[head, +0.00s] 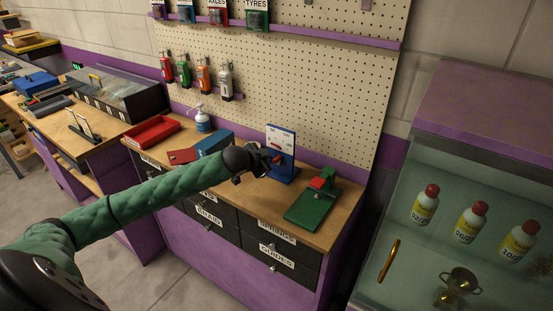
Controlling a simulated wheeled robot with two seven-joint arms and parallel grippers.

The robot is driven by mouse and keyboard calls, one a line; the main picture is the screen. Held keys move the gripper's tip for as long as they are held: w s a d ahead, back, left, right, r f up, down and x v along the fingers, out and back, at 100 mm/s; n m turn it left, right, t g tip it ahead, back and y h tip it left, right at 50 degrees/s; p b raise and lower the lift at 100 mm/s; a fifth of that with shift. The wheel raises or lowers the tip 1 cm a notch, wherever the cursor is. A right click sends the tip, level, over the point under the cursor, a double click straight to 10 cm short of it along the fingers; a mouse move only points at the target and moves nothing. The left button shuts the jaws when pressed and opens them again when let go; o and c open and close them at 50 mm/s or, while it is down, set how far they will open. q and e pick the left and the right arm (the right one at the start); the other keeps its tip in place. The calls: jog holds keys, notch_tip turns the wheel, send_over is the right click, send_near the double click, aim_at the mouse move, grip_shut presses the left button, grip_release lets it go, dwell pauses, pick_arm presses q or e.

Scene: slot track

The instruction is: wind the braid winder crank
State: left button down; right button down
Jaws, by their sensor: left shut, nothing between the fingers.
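A blue upright stand with a white face plate (281,138) stands on the wooden bench top, against the pegboard. A small red part (277,159) shows low on its front, right at my left gripper's tip. This looks like the braid winder and its crank, but the lettering is too small to read. My left gripper (266,161) is shut with nothing between its fingers, at the front left of the stand. I cannot tell whether it touches the red part. The gripper hides part of the stand's lower left. My right gripper is not in view.
A green device with a red block (318,184) stands right of the stand. A blue box (215,142), red tray (152,132) and pump bottle (202,119) are to the left. A glass case (455,150) stands at the right. Labelled drawers (275,249) are below the bench top.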

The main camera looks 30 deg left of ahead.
pick_arm(q)
jog(key=shift+d+r, duration=0.2)
jog(key=shift+r, duration=0.05)
jog(key=shift+d+r, duration=0.1)
jog(key=shift+d+r+p, duration=0.1)
jog(key=shift+d+p, duration=0.3)
jog(key=shift+p, duration=0.15)
jog(key=shift+s+d, duration=0.1)
jog(key=shift+d, duration=0.1)
jog(key=shift+d+p, duration=0.3)
jog(key=shift+p, duration=0.1)
jog(key=shift+d, duration=0.1)
dwell(0.3)
